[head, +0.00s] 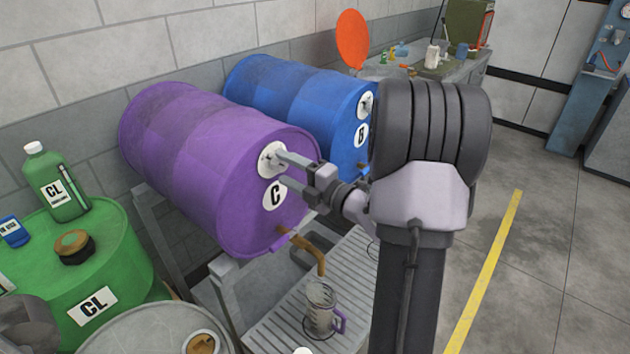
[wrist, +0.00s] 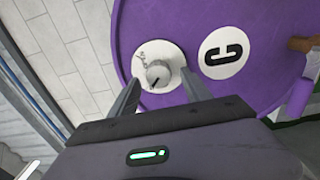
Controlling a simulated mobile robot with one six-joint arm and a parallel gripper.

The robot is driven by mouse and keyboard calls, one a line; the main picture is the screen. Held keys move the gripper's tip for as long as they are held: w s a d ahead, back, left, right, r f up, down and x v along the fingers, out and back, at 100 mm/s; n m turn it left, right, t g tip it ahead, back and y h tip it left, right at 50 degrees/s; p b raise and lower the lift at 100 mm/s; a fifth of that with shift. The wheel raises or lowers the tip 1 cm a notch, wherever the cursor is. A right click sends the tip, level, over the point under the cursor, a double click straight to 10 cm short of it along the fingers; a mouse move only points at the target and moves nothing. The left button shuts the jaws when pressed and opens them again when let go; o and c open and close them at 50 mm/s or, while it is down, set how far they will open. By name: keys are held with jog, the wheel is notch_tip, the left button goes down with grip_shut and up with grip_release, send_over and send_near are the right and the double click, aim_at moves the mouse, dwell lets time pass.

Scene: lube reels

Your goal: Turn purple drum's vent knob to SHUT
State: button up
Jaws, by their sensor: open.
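The purple drum (head: 190,150) lies on its side on a rack, its round end marked C facing my arm. In the wrist view the drum end (wrist: 205,20) fills the upper middle. Its vent knob (wrist: 157,73) is a small grey dial with a dark pointer line on a white round plate (wrist: 146,58). The plate's markings are too small to read. My gripper (head: 281,170) is open at the drum end, and it also shows in the wrist view (wrist: 160,90) with one finger on each side of the knob. I cannot tell whether the fingers touch it.
A blue drum (head: 290,95) marked B lies behind the purple one. A brass spout (head: 315,255) below the purple drum points down over a measuring jug (head: 321,310) on a slatted tray (head: 275,330). A green drum (head: 125,245) stands at left with a green bottle (head: 55,185).

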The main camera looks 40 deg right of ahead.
jog(key=s+d+p, duration=0.2)
jog(key=s, duration=1.3)
jog(key=shift+p, duration=0.4)
